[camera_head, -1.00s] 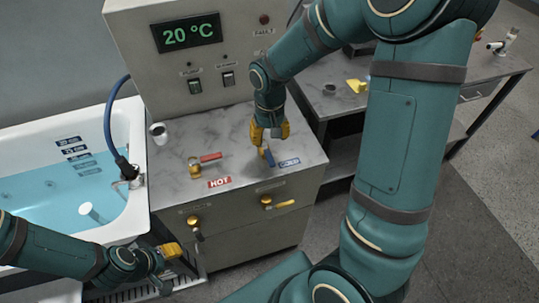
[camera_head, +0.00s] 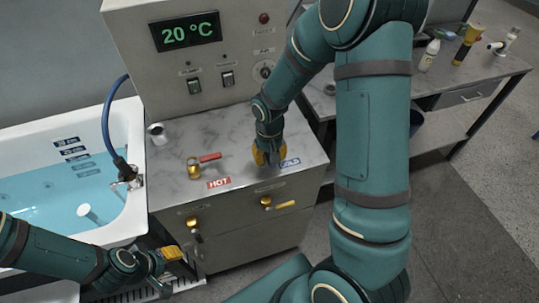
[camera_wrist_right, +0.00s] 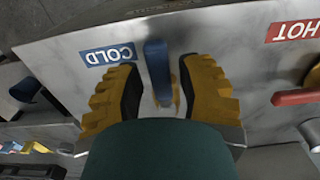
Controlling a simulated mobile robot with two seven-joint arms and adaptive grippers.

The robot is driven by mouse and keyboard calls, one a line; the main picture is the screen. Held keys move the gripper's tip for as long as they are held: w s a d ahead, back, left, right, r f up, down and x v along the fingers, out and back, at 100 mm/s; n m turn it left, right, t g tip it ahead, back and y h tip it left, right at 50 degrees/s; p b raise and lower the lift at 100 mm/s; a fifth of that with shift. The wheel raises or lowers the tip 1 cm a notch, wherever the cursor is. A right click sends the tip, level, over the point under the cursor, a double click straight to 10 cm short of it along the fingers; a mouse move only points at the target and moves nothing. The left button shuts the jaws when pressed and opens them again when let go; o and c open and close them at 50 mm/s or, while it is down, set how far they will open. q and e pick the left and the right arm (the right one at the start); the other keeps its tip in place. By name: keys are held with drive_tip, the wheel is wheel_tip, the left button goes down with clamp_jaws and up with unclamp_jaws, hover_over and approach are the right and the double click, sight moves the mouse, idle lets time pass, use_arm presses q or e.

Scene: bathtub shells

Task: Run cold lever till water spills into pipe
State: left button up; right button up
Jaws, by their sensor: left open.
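The blue cold lever (camera_wrist_right: 157,68) lies between the two yellow fingers of my right gripper (camera_wrist_right: 160,92) in the right wrist view, with a gap on each side. In the head view my right gripper (camera_head: 268,155) hides that lever, just beside the blue COLD label (camera_head: 290,163). My left gripper (camera_head: 172,253) is open and empty, low at the left near the floor grate. The bathtub (camera_head: 137,215) holds light blue water (camera_head: 50,205) with a white cylinder in it. The pipe is not clearly identifiable.
The red hot lever (camera_head: 210,157) with its brass valve stands left of my right gripper, behind the HOT label (camera_head: 219,183). The panel display (camera_head: 186,32) reads 20 °C. A side table (camera_head: 470,75) stands at the right.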

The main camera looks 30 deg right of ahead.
clamp_jaws()
